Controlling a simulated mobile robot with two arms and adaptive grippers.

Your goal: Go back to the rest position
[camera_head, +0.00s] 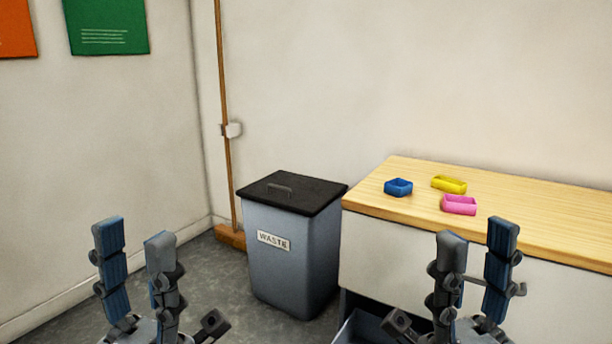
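My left gripper (135,240) is at the lower left of the head view. Its two blue-padded fingers point up and stand apart, with nothing between them. My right gripper (477,242) is at the lower right. Its fingers also point up and stand apart, with nothing between them. The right gripper shows in front of the white front of a wooden-topped counter. Neither gripper appears to touch anything.
A grey waste bin (290,255) with a closed black lid (292,193) stands left of the counter (400,210). Blue (398,187), yellow (449,184) and pink (459,205) trays sit on the counter. A broom (228,150) leans at the wall. An open drawer (365,328) shows below.

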